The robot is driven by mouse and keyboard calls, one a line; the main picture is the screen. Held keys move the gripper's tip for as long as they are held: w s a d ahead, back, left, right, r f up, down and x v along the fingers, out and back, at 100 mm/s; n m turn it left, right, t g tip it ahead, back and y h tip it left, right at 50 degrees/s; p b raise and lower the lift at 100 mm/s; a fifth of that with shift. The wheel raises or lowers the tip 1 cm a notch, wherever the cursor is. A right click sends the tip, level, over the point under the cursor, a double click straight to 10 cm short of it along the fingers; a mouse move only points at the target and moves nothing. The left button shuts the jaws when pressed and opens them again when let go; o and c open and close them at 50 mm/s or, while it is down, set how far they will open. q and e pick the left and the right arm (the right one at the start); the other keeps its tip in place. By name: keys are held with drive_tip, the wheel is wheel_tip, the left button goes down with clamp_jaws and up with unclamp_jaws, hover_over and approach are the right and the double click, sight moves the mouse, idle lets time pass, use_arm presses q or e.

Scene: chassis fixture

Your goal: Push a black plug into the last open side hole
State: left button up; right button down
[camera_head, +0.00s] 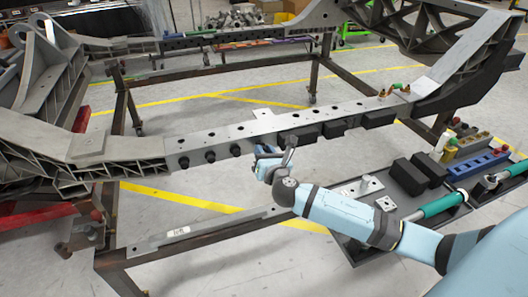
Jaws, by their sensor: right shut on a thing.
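The grey chassis rail (240,132) runs across the middle of the head view. Three black plugs, a left one (184,163), a middle one (209,157) and a right one (236,150), sit in a row in its side face. My right gripper (268,153) is at the side face, just right of that row. It is shut on a black plug, which the fingers and wrist mostly hide. I cannot tell how far that plug is in the hole. My left gripper is not in view.
Black blocks (334,128) line the rail right of my gripper. A dark tray (352,250) below holds two black blocks (409,176), metal parts and a teal-handled tool (442,204). A blue holder (478,164) stands at its far right. A steel frame (200,240) supports the chassis.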

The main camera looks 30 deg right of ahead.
drive_tip(key=shift+w+d, duration=0.1)
drive_tip(key=shift+w, duration=0.45)
idle(0.4)
drive_tip(key=c, duration=0.9)
unclamp_jaws()
drive_tip(key=p+v, duration=0.3)
drive_tip(key=v, duration=0.6)
